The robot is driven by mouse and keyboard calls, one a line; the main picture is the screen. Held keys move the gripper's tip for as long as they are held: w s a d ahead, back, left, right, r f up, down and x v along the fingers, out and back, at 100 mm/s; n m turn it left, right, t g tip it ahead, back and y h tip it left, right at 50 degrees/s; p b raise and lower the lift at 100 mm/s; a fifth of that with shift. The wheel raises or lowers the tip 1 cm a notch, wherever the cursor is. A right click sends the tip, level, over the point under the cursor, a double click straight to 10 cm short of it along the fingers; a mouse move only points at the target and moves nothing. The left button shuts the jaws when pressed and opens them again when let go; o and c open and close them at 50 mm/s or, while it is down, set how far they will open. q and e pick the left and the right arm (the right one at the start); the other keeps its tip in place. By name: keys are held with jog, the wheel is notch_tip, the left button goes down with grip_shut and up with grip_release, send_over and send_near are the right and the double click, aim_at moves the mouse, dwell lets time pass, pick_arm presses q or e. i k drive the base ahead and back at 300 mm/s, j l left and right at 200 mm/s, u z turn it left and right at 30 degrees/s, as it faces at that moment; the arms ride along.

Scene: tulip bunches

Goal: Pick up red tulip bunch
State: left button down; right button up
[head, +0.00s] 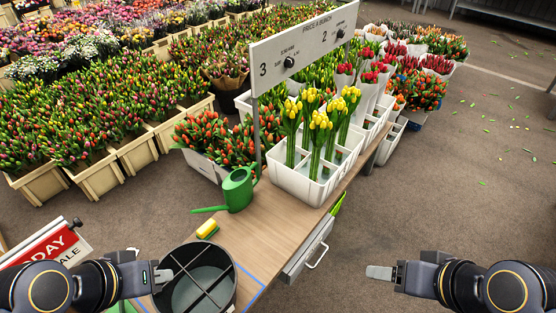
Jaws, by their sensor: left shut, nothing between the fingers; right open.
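Red tulip bunches (371,72) stand at the far end of the bench, behind the yellow tulip bunches (320,122) in the white divided crate (302,186). Some red bunches have pale wrapping. My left gripper (165,276) is shut and empty at the lower left, beside the rim of the dark divided bucket (204,283). My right gripper (378,272) is at the lower right, over the floor to the right of the bench, far from the tulips. It is open, with nothing in it.
A price sign (305,45) rises above the crate. A drawer handle (318,256) sticks out on the bench's right side. The floor to the right is mostly clear.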

aim_at(367, 82)
jog(key=l+u, duration=0.1)
jog(key=u, duration=0.3)
jog(key=i+l+u, duration=0.1)
jog(key=u, duration=0.3)
jog(key=i+l+u, duration=0.15)
jog(key=l+u, duration=0.2)
jog(key=l, duration=0.6)
jog(key=l+u, duration=0.35)
jog(key=l, duration=0.6)
jog(key=l+u, duration=0.1)
jog(key=l, duration=2)
